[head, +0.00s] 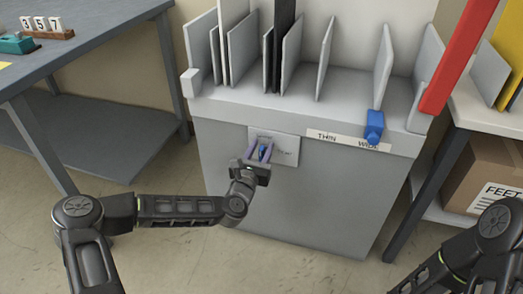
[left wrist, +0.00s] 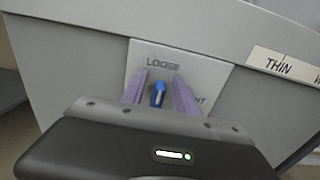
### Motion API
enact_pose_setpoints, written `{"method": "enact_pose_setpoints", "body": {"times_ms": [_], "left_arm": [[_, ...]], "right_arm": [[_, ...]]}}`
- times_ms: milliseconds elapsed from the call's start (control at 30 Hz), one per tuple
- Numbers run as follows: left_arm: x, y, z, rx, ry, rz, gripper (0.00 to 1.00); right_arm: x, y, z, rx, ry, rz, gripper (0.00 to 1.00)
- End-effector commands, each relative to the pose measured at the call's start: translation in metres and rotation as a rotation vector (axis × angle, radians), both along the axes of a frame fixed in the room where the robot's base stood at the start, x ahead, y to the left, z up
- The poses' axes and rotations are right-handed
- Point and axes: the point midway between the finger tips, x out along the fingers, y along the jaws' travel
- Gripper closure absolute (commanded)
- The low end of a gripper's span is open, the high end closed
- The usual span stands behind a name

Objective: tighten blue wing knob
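The blue wing knob (head: 263,152) is on a pale label plate (head: 287,148) on the front of the grey cabinet (head: 300,200). In the left wrist view the knob (left wrist: 158,94) stands between the two purple fingers of my left gripper (left wrist: 159,92). There is a visible gap on each side, so the left gripper (head: 260,153) is open around the knob. The plate (left wrist: 180,62) reads "LOOSE" above the knob; a second word at the lower right is partly hidden by a finger. My right arm shows at the lower right of the head view, but its gripper is out of view.
A blue block-like part (head: 374,127) sits at the cabinet's top front edge, beside a strip (head: 335,138) marked "THIN". Upright grey panels (head: 243,45) stand on top. A dark table (head: 80,45) is at left, a shelf with a cardboard box (head: 490,185) at right.

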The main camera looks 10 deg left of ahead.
Motion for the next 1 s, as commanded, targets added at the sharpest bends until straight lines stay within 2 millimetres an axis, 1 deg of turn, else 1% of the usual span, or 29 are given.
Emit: {"method": "enact_pose_setpoints", "body": {"times_ms": [233, 267, 600, 700, 1000], "left_arm": [[0.0009, -0.0005, 0.0002, -0.001, 0.001, -0.001, 0.64], [0.0009, -0.0006, 0.0002, 0.000, 0.001, -0.001, 0.65], [0.0007, -0.0003, 0.0001, 0.000, 0.001, -0.001, 0.93], [0.0007, -0.0003, 0.0000, 0.000, 0.001, -0.001, 1.00], [0.0007, -0.0003, 0.0000, 0.000, 0.001, -0.001, 1.00]], "right_arm": [[0.0004, -0.0002, 0.0001, 0.000, -0.001, 0.000, 0.66], [0.0004, -0.0002, 0.0001, 0.000, -0.001, 0.000, 0.66], [0.0003, -0.0002, 0.0001, 0.000, -0.001, 0.000, 0.66], [0.0002, -0.0001, 0.0001, 0.000, -0.001, 0.000, 0.66], [0.0002, -0.0001, 0.0001, 0.000, 0.000, 0.000, 0.66]]}}
